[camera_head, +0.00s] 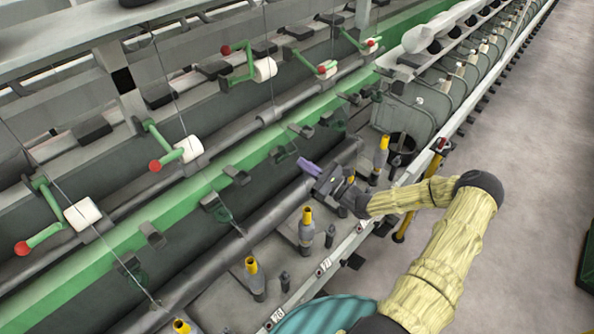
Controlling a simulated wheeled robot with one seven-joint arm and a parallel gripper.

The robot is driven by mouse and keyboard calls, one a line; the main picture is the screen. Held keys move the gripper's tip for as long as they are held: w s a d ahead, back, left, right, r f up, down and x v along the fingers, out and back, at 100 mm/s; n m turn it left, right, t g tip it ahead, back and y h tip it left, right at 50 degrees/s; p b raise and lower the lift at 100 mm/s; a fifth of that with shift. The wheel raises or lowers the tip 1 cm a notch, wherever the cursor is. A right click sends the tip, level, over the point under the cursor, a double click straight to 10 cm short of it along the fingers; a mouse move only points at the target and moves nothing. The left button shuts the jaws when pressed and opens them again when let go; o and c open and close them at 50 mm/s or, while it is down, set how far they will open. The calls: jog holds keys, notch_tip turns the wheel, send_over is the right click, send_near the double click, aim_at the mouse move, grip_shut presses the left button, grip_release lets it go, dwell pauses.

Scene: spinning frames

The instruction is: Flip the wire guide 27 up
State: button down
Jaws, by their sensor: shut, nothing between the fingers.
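Wire guides, small dark flaps, line the lower side of the green rail (187,200). Among them are one guide (237,175), one to its lower left (215,204) and one to its upper right (283,152). Some stick out from the rail and others hang lower. I cannot tell for certain which is number 27. A small plate (323,267) on the front edge seems to read 27. My gripper (309,168) has purple fingertips.
Green cranks with red knobs (155,165) and white rollers (82,213) stand above the rail. Thin threads run down.

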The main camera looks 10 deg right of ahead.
jog(key=shift+w+a+r+p, duration=0.3)
jog(key=shift+w+r+p, duration=0.15)
jog(key=shift+r, duration=0.3)
jog(key=shift+w+a+r+p, duration=0.25)
jog(key=shift+w+r+p, duration=0.15)
jog(key=shift+r, duration=0.35)
jog(key=shift+w+a+r+p, duration=0.3)
jog(key=shift+w+r+p, duration=0.15)
jog(key=shift+r, duration=0.4)
jog(key=shift+w+r, duration=0.1)
jog(key=shift+r, duration=0.1)
jog(key=shift+d+f, duration=0.25)
jog(key=shift+f, duration=0.1)
jog(key=s+d+r+b, duration=0.2)
jog(key=s+d+b, duration=0.3)
jog(key=s+d, duration=0.3)
jog(key=shift+s+d, duration=0.15)
jog(key=shift+s, duration=0.7)
jog(key=shift+r, duration=0.1)
